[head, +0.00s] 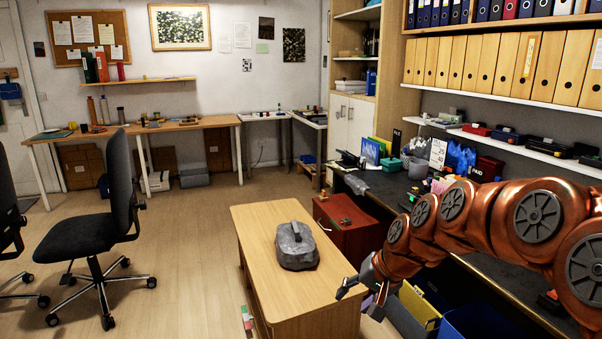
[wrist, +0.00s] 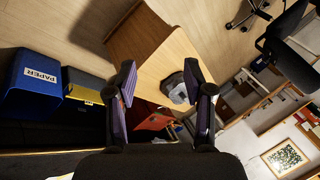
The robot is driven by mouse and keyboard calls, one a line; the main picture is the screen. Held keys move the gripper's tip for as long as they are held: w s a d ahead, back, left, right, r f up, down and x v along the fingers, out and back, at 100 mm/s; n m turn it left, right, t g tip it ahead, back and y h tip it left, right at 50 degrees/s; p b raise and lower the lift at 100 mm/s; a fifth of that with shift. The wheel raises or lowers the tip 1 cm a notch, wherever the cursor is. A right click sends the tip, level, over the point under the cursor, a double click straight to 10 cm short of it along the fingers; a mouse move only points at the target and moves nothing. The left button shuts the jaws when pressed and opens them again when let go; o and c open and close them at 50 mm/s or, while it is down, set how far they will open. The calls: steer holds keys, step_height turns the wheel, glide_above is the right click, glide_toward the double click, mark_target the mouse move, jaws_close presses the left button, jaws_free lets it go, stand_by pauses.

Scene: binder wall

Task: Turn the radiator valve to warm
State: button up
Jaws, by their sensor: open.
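I cannot make out a radiator or its valve in either view. My gripper (head: 362,296) is at the end of my copper-coloured arm, near the right edge of the small wooden table (head: 262,222) in the head view. In the wrist view its two dark fingers stand wide apart with nothing between the tips (wrist: 160,78). A grey lumpy object with a handle-like top (head: 296,248) sits on the table, apart from the gripper. It also shows beside the right finger in the wrist view (wrist: 174,88).
A red cabinet (head: 346,225) stands behind the table. A dark desk (head: 385,185) with clutter runs along the right, under binder shelves. A blue paper bin (wrist: 32,85) and a yellow-fronted bin (head: 418,304) stand below it.

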steer(key=s+d+r+n+g+h+p, duration=0.1)
steer(key=s+d+r+g+p, duration=0.1)
steer(key=s, duration=0.9)
steer(key=s+d+r+n+g+h+p, duration=0.1)
steer(key=s+d+r+h+p, duration=0.1)
steer(key=s, duration=0.9)
steer(key=s+d+r+n+g+h+p, duration=0.1)
steer(key=s+p, duration=0.4)
steer(key=s, duration=0.6)
step_height(320, 180, up, 2)
steer(key=shift+s+d+r+g+p, duration=0.15)
steer(key=shift+s+d+g+p, duration=0.2)
steer(key=shift+d+g, duration=0.45)
